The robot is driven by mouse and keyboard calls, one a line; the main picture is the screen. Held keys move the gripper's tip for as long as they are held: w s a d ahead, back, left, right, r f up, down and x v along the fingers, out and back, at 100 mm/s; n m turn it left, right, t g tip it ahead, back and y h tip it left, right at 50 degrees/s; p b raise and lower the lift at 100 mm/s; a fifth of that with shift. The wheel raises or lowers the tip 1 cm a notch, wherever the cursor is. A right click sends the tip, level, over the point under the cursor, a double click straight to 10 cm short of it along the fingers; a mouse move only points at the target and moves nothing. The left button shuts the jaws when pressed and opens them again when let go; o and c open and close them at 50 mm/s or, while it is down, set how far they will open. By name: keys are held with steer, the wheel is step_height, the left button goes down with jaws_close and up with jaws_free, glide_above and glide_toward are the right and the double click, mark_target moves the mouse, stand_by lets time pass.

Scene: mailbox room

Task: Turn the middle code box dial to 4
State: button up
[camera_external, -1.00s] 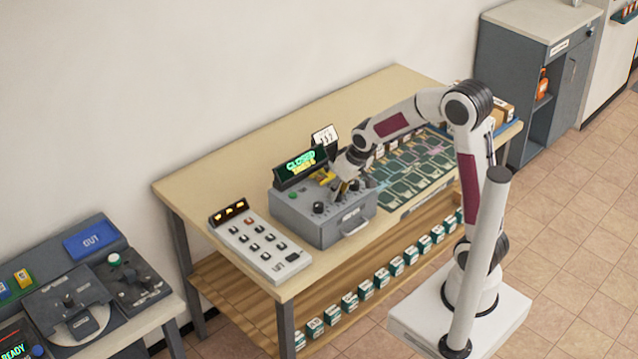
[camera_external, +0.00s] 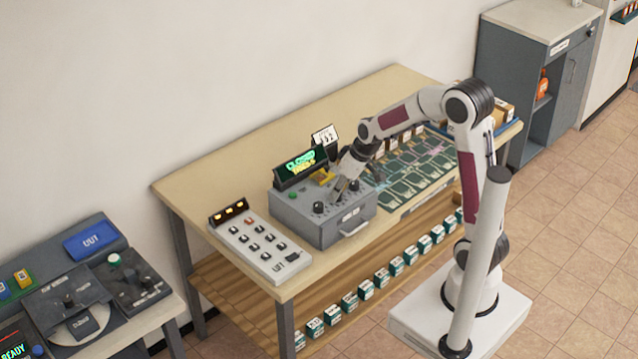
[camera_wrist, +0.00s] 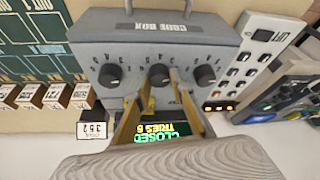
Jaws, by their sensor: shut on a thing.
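The grey code box (camera_external: 322,232) stands on the wooden table with a row of three black dials on its sloped top. In the wrist view the box (camera_wrist: 205,22) shows upside down, with the middle dial (camera_wrist: 158,74) between the left dial (camera_wrist: 111,75) and the right dial (camera_wrist: 205,75). My gripper (camera_wrist: 159,88) is shut on the middle dial, a finger on either side. In the external view my gripper (camera_external: 340,190) reaches down onto the box top and hides that dial. I cannot read the dial's setting. The display (camera_external: 300,168) reads CLOSED with a tries line below.
A white keypad (camera_external: 262,245) lies left of the code box. A small number card (camera_external: 325,136) stands behind it. A handle (camera_external: 354,229) sticks out from the box front.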

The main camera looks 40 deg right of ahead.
steer(key=shift+n+y, duration=0.4)
steer(key=shift+n, duration=0.5)
steer(key=shift+w+d+n+g+y, duration=0.1)
steer(key=shift+n+g+y, duration=0.3)
steer(key=shift+n, duration=0.85)
steer(key=shift+w+d+n+g+y, duration=0.1)
steer(key=shift+n+g+y, duration=0.25)
steer(key=shift+n, duration=0.9)
steer(key=n+g, duration=0.1)
steer(key=n, duration=0.3)
steer(key=shift+n+g+y, duration=0.3)
steer(key=shift+g+y, duration=0.05)
steer(key=shift+n, duration=0.5)
steer(key=shift+f, duration=0.1)
steer(key=o, duration=1.1)
